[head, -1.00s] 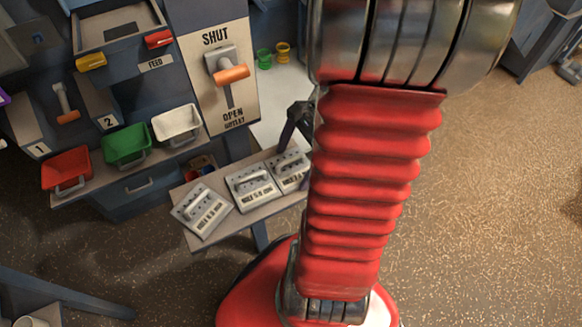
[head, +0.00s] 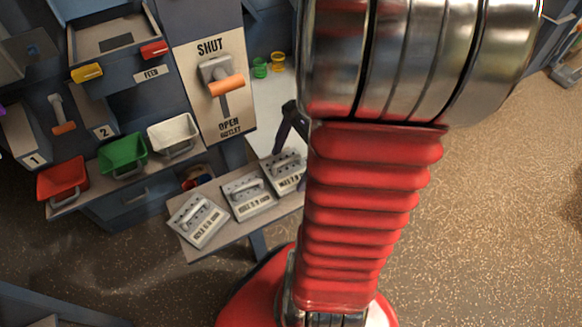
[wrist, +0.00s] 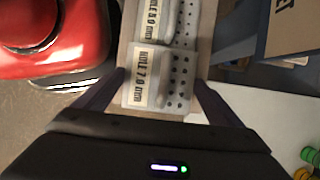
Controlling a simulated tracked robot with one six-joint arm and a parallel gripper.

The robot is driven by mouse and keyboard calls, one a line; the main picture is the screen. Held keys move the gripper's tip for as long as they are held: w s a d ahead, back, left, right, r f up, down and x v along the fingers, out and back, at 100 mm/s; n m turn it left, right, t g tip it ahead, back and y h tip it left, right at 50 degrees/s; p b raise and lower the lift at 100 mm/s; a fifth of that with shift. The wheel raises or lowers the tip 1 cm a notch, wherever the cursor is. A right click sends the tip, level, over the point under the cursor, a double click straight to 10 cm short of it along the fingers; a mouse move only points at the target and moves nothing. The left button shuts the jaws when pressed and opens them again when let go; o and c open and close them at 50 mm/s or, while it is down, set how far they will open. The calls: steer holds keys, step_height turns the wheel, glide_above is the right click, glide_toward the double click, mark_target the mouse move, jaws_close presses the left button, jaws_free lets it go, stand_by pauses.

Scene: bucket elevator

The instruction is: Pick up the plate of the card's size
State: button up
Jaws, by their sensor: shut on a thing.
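Three pale perforated plates with handles are at the small grey stand: a left plate (head: 196,220), a middle plate (head: 248,195) and a right plate (head: 284,172). In the wrist view one plate marked HOLE 7.0 mm (wrist: 148,80) lies between the fingers of my gripper (wrist: 160,80), which is shut on it. Another plate marked HOLE 5.0 mm (wrist: 155,22) is beside it. In the head view a dark finger reaches down at the right plate; my arm hides the rest of the gripper. The grip on the handle is hidden. I cannot make out the card.
The stand (head: 190,252) is narrow. Behind it are a red bin (head: 62,180), a green bin (head: 122,152), a white bin (head: 173,132) and an outlet panel with an orange lever (head: 226,86). Green and yellow cups (head: 269,65) stand at the back. Open floor lies right.

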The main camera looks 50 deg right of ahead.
mark_target(291, 159)
step_height(291, 159, up, 7)
steer(key=shift+r, duration=0.1)
stand_by(0.8)
